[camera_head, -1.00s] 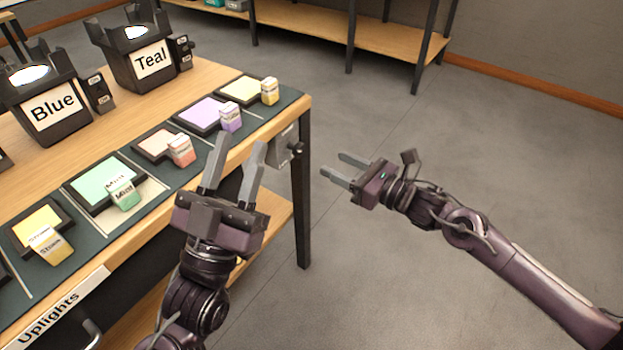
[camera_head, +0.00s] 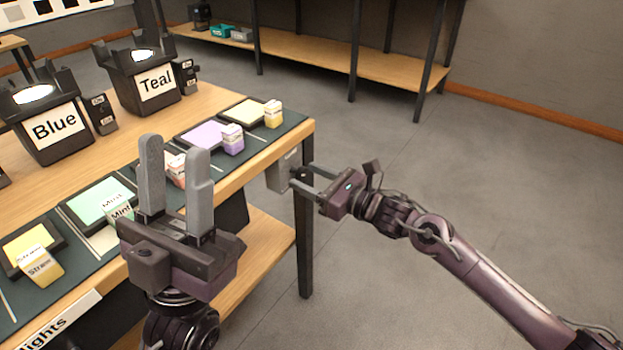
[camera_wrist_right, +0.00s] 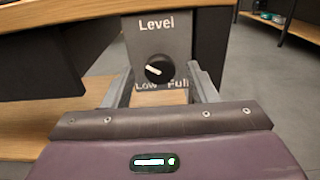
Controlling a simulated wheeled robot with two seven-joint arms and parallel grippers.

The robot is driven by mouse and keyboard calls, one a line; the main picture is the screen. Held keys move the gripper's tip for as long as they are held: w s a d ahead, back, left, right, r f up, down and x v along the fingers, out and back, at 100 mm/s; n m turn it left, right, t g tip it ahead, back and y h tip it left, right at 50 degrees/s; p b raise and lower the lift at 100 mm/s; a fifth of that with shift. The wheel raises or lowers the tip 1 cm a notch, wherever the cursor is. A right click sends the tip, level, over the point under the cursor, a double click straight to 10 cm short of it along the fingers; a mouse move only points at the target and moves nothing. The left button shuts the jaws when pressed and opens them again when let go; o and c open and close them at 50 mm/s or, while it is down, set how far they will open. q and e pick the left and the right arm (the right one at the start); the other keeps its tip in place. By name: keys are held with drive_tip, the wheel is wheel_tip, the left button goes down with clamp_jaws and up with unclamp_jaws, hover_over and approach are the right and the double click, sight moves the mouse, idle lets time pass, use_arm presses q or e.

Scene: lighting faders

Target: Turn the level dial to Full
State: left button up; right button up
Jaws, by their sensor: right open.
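The level dial (camera_wrist_right: 159,69) is a round black knob with a white pointer mark on a grey panel (camera_wrist_right: 160,35) lettered Level above, Low at lower left and Full at lower right. The pointer lies toward the left, slightly up. The panel box also shows on the table's end in the head view (camera_head: 279,177). My right gripper (camera_head: 304,176) is open, its fingers reaching toward the panel. In the wrist view its fingertips (camera_wrist_right: 160,72) stand either side of the dial, with gaps visible; depth is hard to tell. My left gripper (camera_head: 175,147) is open and empty, fingers up, before the table.
The table holds lamps labelled Blue (camera_head: 54,125) and Teal (camera_head: 156,84), and a dark strip with coloured pads and small labelled blocks, such as a yellow one (camera_head: 273,114). A table leg (camera_head: 305,240) stands below the panel. The floor to the right is clear.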

drive_tip(key=c, duration=1)
drive_tip(key=shift+o, duration=0.2)
